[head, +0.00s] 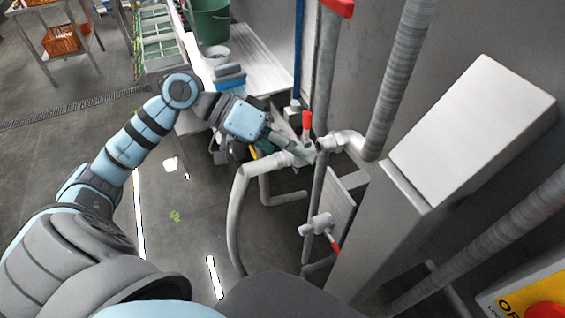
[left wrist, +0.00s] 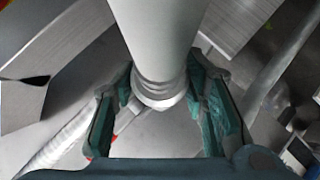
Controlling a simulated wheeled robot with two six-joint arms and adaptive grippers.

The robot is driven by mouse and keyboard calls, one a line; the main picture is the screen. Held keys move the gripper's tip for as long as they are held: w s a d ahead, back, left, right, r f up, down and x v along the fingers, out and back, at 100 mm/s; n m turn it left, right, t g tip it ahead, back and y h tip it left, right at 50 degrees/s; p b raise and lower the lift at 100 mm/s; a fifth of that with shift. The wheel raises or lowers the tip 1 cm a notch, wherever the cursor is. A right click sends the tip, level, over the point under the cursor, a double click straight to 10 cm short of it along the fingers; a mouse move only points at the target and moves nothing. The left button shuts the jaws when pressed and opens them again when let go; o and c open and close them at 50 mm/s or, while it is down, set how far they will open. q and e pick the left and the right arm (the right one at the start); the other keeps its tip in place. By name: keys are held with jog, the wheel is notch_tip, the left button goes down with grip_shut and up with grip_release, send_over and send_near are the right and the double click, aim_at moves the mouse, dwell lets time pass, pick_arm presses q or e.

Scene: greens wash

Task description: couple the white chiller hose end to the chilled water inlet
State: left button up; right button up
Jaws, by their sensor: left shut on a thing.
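The white chiller hose (head: 237,205) rises from the floor and bends over at the top towards the wall pipes. My left gripper (head: 296,150) is shut on its end, beside the upright pipe. In the left wrist view the pale hose end (left wrist: 157,50) with its ringed collar (left wrist: 158,92) lies between the teal-padded fingers (left wrist: 160,105). A white pipe elbow (head: 347,143), which looks like the chilled water inlet, stands just right of the hose end. I cannot tell whether the two touch; the fingers and pipe hide the meeting place. My right gripper is not in view.
A red-handled valve (head: 307,123) is close to my left gripper. Another white valve (head: 318,224) with a red lever sits lower. A grey slanted box (head: 470,130) stands at right. A bench with a green bucket (head: 210,22) is behind; open floor lies at left.

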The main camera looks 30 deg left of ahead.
pick_arm(q)
jog(key=shift+w+d+r, duration=0.1)
jog(key=shift+w+d, duration=0.05)
jog(key=shift+w, duration=0.05)
jog(key=shift+s, duration=0.1)
jog(key=shift+r, duration=0.1)
jog(key=shift+p, duration=0.4)
dwell(0.4)
jog(key=shift+p, duration=0.4)
dwell(0.3)
